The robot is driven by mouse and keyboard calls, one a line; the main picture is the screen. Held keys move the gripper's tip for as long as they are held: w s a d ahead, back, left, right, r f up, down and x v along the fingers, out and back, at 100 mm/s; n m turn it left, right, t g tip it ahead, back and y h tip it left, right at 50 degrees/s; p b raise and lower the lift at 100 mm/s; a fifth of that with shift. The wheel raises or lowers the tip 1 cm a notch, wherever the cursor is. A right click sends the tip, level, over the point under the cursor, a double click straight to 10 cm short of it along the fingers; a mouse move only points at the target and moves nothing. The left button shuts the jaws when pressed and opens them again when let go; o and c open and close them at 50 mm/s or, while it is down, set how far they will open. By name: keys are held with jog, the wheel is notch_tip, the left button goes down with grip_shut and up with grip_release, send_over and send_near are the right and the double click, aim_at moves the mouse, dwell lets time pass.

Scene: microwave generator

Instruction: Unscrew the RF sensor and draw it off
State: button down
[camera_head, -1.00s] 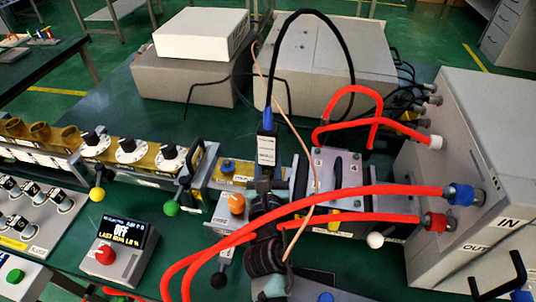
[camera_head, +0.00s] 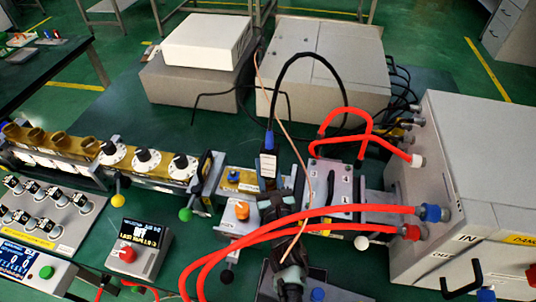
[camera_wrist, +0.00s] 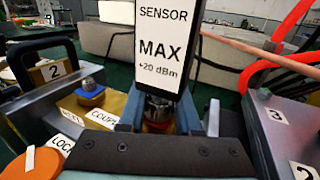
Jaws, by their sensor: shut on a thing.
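The RF sensor (camera_head: 268,165) is a dark upright block with a white label and a blue collar, and a black cable leaves its top. In the wrist view the RF sensor (camera_wrist: 155,45) stands close up, its label reading "SENSOR MAX +20 dBm". A metal threaded part (camera_wrist: 158,108) shows under it, with an orange-brown ring below. My gripper (camera_head: 270,198) is shut on the RF sensor at its lower end. In the wrist view my gripper (camera_wrist: 165,120) has a finger on each side of the metal part. Whether the thread is still engaged cannot be seen.
Red hoses (camera_head: 330,212) cross in front of and right of my arm to the grey cabinet (camera_head: 470,170). A thin copper-coloured line (camera_head: 283,115) passes close by the sensor. A blue knob (camera_wrist: 90,86) and an orange knob (camera_head: 242,210) sit to the left.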

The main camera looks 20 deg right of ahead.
jog(key=shift+r+n+y+p, duration=0.2)
jog(key=shift+n+y+p, duration=0.25)
jog(key=shift+y, duration=0.15)
jog(key=c, duration=0.7)
grip_release()
jog(key=shift+c, duration=0.2)
jog(key=shift+o, duration=0.7)
jog(key=shift+f, duration=0.15)
jog(key=shift+a, duration=0.1)
jog(key=s, duration=0.3)
jog(key=s+a, duration=0.1)
jog(key=s, duration=0.7)
jog(key=shift+s+a+f, duration=0.1)
jog(key=shift+a, duration=0.1)
jog(key=shift+s+a, duration=0.1)
jog(key=shift+s, duration=0.7)
